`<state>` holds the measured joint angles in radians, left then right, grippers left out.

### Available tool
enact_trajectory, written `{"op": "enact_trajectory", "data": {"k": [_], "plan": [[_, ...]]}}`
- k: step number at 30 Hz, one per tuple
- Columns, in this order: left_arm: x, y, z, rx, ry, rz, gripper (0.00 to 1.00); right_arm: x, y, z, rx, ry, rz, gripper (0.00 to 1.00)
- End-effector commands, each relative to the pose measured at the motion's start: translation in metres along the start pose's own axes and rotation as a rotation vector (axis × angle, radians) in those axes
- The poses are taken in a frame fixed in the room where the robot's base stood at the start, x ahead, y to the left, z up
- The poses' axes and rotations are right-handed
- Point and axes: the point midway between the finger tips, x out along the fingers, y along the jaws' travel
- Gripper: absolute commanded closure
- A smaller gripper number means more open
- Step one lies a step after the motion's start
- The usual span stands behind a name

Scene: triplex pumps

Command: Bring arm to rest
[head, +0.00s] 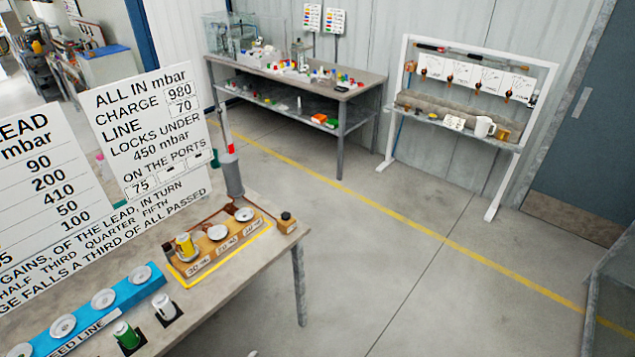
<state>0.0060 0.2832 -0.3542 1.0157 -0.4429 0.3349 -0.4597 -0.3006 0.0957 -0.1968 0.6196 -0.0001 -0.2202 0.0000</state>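Neither of my grippers can be made out in the head view. The near workbench (262,292) fills the lower left. On it lies a wooden block (222,250) with labelled places, inside a yellow outline. A yellow-and-white cup-like piece (186,247) stands at its left place, and white discs sit at the other two. A blue strip (85,318) marked "EED LINE" carries several white discs. A green piece (126,335) and a white piece (164,307) stand on dark squares in front of it.
White boards (150,125) with printed figures stand behind the bench, beside a grey post (231,170). A small dark knob-topped block (286,222) sits at the bench's right corner. A cluttered table (350,90) and a white rack (404,60) stand at the back. The floor between is clear.

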Motion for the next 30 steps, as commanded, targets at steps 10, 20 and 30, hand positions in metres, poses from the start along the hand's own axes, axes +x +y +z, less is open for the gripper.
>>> {"op": "enact_trajectory", "data": {"k": [10,20,30], "plan": [[-0.125,0.228,0.062,-0.671,-0.555,0.297,0.26,0.0,-0.026,-0.005,0.006,0.006,-0.03,0.6],[-0.267,0.372,0.043,-1.08,-0.995,0.468,0.26,0.0,-0.01,-0.002,0.001,0.003,-0.012,0.6],[-0.297,0.396,0.033,-1.153,-1.086,0.498,0.26,0.0,-0.005,-0.002,0.001,0.002,-0.006,0.6]]}}
